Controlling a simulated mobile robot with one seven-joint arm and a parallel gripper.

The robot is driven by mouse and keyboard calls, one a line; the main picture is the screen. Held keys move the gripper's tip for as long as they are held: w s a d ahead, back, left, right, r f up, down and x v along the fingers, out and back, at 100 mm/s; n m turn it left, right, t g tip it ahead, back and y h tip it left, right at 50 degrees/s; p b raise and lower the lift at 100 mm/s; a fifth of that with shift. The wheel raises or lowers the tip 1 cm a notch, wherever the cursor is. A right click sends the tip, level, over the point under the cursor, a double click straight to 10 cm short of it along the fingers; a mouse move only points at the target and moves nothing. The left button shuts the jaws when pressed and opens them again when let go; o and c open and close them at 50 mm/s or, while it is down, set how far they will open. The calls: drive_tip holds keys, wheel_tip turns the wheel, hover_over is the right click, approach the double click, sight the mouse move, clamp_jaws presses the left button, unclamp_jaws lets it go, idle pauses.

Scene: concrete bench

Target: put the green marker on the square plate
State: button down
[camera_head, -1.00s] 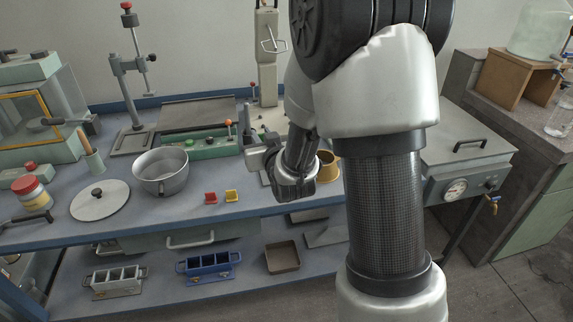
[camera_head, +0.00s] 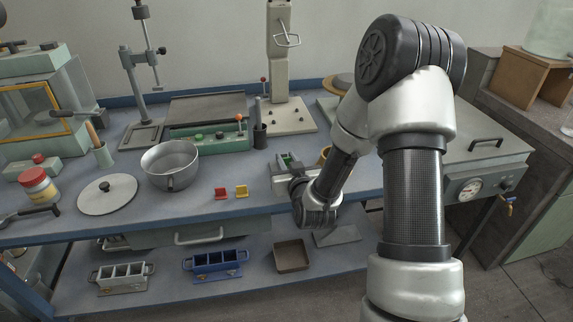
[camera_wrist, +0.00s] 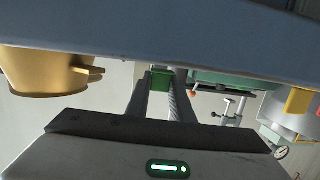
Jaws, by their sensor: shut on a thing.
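My gripper (camera_head: 287,163) is over the right part of the bench top, just left of the brass cup. In the wrist view, its two fingers (camera_wrist: 160,92) are shut on a small green piece, the green marker (camera_wrist: 161,77). Only a short part of the marker shows between the fingers. In the head view a bit of green shows at the fingertips. A flat grey plate (camera_head: 338,236) lies on the lower shelf, partly hidden by my arm; I cannot tell for sure that it is the square plate.
The brass cup (camera_wrist: 45,70) is close beside my gripper. A pot (camera_head: 170,166), a red block (camera_head: 221,193) and a yellow block (camera_head: 241,191) are to its left. A brown square tray (camera_head: 293,257) and a blue rack (camera_head: 215,263) stand on the lower shelf.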

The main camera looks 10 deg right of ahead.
drive_tip(key=shift+f, duration=0.4)
drive_tip(key=shift+f, duration=0.15)
drive_tip(key=c, duration=1.6)
unclamp_jaws()
drive_tip(key=shift+o, duration=0.2)
